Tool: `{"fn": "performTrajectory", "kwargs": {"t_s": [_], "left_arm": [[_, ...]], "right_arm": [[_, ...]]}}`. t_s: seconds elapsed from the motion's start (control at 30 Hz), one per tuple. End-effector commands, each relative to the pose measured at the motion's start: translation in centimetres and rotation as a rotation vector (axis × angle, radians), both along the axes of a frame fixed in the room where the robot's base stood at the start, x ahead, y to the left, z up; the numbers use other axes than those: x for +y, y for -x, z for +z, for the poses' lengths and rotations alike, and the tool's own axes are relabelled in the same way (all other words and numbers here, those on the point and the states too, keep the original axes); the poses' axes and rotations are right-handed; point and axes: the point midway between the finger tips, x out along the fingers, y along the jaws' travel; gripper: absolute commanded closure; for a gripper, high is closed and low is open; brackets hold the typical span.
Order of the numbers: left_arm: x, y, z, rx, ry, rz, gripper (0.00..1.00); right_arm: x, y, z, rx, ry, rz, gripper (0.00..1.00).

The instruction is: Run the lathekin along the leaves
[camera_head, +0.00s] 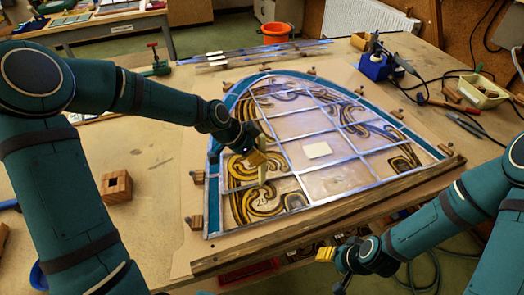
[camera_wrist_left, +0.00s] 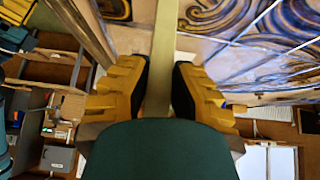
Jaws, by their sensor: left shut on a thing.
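The leaded panel (camera_head: 318,150), arched with a teal border and yellow-brown swirling leaf shapes, lies flat on the bench. My left gripper (camera_head: 258,158) is over the panel's left part, above the swirls. It is shut on the lathekin (camera_wrist_left: 164,55), a pale flat strip that runs between the yellow finger pads in the left wrist view. In the head view the lathekin (camera_head: 263,174) points down at the leaded leaves; whether its tip touches them I cannot tell. My right gripper (camera_head: 331,263) is low beyond the bench's front edge, with its fingers partly hidden.
Small wooden blocks and nails ring the panel, and a wooden batten (camera_head: 330,220) lies along its near edge. A wooden block with a hole (camera_head: 116,187) stands at left. A blue soldering stand (camera_head: 377,65) and a cream tray (camera_head: 483,92) are at the back right. Lead strips lie behind.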

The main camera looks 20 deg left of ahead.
Motion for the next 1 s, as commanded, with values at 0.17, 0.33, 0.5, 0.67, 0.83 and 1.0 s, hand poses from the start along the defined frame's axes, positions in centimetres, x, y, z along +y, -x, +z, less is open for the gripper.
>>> {"fn": "performTrajectory", "kwargs": {"t_s": [0.17,0.33,0.5,0.67,0.83,1.0], "left_arm": [[0.8,0.7,0.0,0.005,0.000,0.001,1.00],[1.1,0.8,0.0,0.003,0.000,0.000,1.00],[1.9,1.3,0.1,0.003,0.000,0.002,1.00],[2.6,1.7,0.1,0.003,-0.001,0.001,1.00],[2.8,1.9,0.0,0.002,0.000,0.000,1.00],[3.5,2.3,0.0,0.002,0.000,0.001,1.00]], "right_arm": [[0.0,0.0,0.4,0.000,0.000,0.000,0.53],[0.0,0.0,0.4,0.000,0.000,0.000,0.53],[0.0,0.0,0.8,0.000,0.000,0.000,0.53],[0.0,0.0,1.2,0.000,0.000,0.000,0.53],[0.0,0.0,1.2,0.000,0.000,0.000,0.53],[0.0,0.0,1.6,0.000,0.000,0.000,0.53]]}}
